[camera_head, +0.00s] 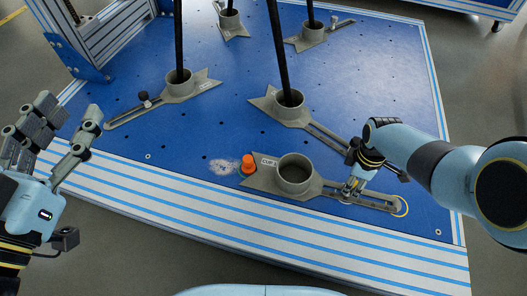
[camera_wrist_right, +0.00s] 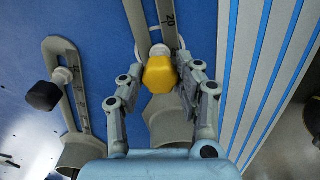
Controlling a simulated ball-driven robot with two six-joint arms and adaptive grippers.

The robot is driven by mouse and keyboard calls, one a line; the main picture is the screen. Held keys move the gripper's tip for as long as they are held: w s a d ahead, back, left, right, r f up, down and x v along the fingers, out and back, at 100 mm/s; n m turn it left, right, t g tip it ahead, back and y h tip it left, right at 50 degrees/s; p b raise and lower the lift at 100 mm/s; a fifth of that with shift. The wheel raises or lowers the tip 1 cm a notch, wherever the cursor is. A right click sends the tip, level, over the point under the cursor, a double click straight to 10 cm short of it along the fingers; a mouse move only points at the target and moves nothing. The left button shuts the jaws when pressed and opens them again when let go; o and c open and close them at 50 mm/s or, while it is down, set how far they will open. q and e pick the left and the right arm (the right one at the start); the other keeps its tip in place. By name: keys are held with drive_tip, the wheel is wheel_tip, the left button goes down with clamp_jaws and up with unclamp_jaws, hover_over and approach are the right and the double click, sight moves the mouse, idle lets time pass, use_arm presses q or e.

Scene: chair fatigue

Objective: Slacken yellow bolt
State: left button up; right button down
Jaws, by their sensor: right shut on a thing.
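The yellow bolt (camera_wrist_right: 159,75) has a hexagonal head and stands over the slotted arm of a grey clamp (camera_wrist_right: 139,18). My right gripper (camera_wrist_right: 160,82) has its fingers on both sides of the bolt head and is shut on it. In the head view my right gripper (camera_head: 352,190) points down at the slotted arm of the front clamp (camera_head: 325,190), and it hides the bolt there. My left gripper (camera_head: 72,122) is open and empty at the left, over the table's front left edge.
The blue table (camera_head: 190,135) has a striped front rail (camera_head: 170,205). An orange knob (camera_head: 248,164) stands left of the front clamp's cup. Several other grey clamps, one with a black knob (camera_head: 144,97), hold dark upright legs (camera_head: 281,50). A blue frame (camera_head: 95,35) stands at the back left.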

drive_tip(key=n, duration=0.4)
drive_tip(key=c, duration=0.9)
unclamp_jaws()
drive_tip(key=m, duration=0.4)
